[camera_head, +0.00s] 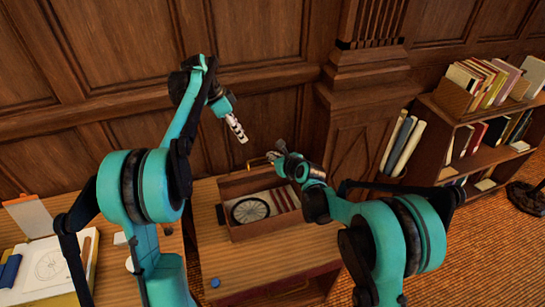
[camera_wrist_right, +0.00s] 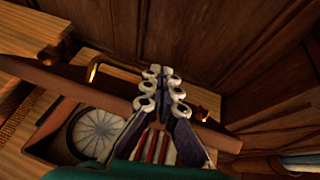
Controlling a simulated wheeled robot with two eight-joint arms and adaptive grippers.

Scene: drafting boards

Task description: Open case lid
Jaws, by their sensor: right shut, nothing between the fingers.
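The wooden case (camera_head: 258,233) stands on the desk in the head view with its inside in view. A round spoked wheel shape and several red strips show inside it. Its lid (camera_head: 238,186) looks raised along the back edge; it also crosses the right wrist view as a brown board (camera_wrist_right: 60,82). A brass handle (camera_head: 258,162) shows at the lid's top edge, also in the wrist view (camera_wrist_right: 93,70). My right gripper (camera_head: 276,152) is shut and empty above the lid, right of the handle; contact is unclear. My left gripper (camera_head: 243,138) hangs above and behind the case, its finger gap unclear.
A blue knob-like object (camera_head: 215,283) lies on the desk (camera_head: 240,267) in front of the case. A drawing board (camera_head: 45,265) lies on the left desk. Panelled wall and a pillar (camera_head: 365,110) stand close behind. A bookshelf (camera_head: 470,115) is at the right.

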